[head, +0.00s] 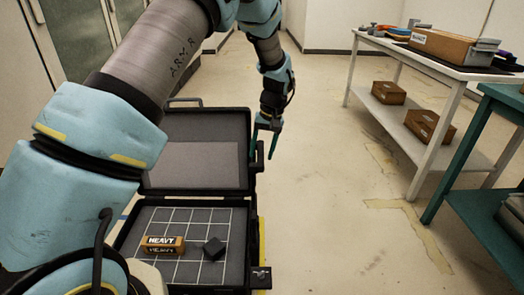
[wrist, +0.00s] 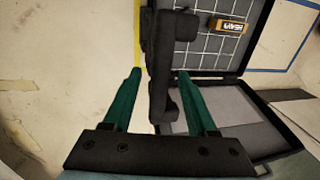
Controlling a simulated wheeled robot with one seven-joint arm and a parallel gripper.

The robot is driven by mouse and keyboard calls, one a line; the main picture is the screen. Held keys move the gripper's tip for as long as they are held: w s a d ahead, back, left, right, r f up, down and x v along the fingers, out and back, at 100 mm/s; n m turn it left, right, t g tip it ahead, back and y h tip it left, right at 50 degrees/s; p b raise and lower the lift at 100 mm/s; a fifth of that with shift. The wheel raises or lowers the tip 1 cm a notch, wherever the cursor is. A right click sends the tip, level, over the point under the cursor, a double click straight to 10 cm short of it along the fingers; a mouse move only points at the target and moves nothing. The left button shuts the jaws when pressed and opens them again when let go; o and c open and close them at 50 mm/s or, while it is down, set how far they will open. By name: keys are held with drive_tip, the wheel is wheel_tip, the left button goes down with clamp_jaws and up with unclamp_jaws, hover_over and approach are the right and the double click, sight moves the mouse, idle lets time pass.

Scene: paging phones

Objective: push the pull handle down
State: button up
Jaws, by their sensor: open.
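A black pull handle (wrist: 158,75) runs up the middle of the wrist view, between the two green fingers of my gripper (wrist: 160,74). A gap shows between the handle and each finger. In the head view my gripper (head: 262,155) points down, open, beside the right edge of the raised lid (head: 190,125) of a black case. The handle is small and dark there and hard to separate from the lid edge. I cannot tell its height exactly.
The open case has a gridded base (head: 180,217) holding a box marked HEAVY (head: 164,244) and a small dark block (head: 214,248). A white table (head: 470,73) and a teal table (head: 505,96) stand at right. The floor between is clear.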

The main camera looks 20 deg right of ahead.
clamp_jaws()
idle(0.4)
idle(1.0)
